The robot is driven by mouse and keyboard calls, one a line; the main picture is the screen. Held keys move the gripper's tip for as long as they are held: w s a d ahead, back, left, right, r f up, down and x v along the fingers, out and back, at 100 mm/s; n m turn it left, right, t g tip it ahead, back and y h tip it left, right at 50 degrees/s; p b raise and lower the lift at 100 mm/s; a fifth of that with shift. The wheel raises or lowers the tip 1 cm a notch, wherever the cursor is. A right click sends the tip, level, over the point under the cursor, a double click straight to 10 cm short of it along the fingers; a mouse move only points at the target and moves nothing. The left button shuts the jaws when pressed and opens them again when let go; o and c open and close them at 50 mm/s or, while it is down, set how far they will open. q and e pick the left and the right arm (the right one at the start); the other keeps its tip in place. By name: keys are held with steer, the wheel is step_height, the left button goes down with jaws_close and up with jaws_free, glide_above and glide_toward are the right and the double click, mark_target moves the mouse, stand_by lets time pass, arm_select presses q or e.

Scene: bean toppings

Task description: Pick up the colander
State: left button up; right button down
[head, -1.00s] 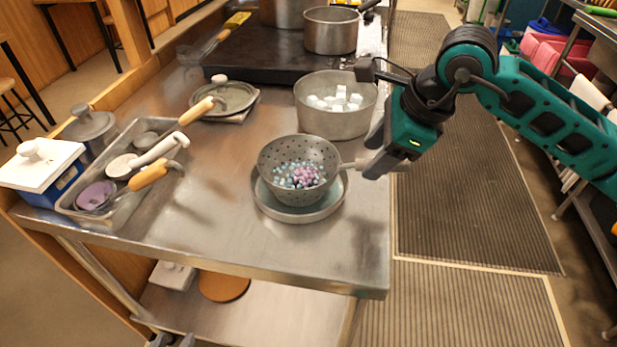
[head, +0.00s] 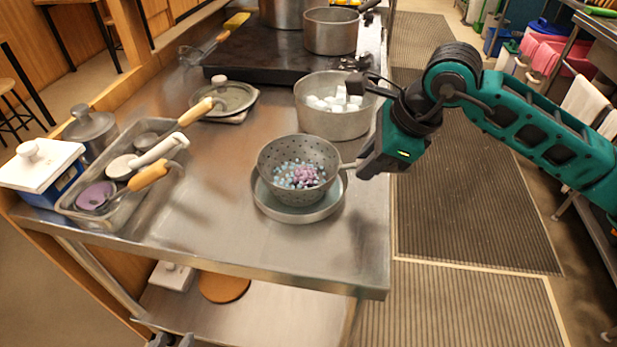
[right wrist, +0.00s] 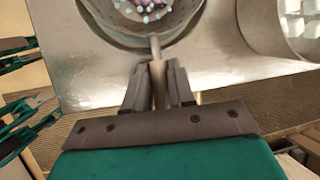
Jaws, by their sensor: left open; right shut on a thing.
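The colander (head: 276,163) is a grey perforated bowl with small blue and purple beads (head: 306,175) in it. It sits in a round, shallow grey dish (head: 272,210) near the right side of the steel counter. My right gripper (head: 360,168) is shut on the colander's handle, which points right. In the right wrist view, the fingers (right wrist: 159,82) close around the handle from both sides, and the bowl (right wrist: 182,18) is partly cut off at the top. My left gripper (head: 172,340) is open and empty, low at the bottom edge of the head view, away from the colander.
A pot of white cubes (head: 335,120) stands just behind the colander. A metal tray (head: 118,212) with several ladles is at the left, beside a white-lidded blue box (head: 42,175). A lid (head: 225,97) lies farther back. The counter's front middle is clear.

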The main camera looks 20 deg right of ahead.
stand_by(0.4)
arm_select(q)
steer(key=shift+s+a+r+y+p, duration=0.3)
steer(key=shift+a+r+p, duration=0.2)
steer(key=shift+p, duration=0.65)
arm_select(e)
step_height(320, 180, up, 20)
arm_select(q)
steer(key=shift+d, duration=0.15)
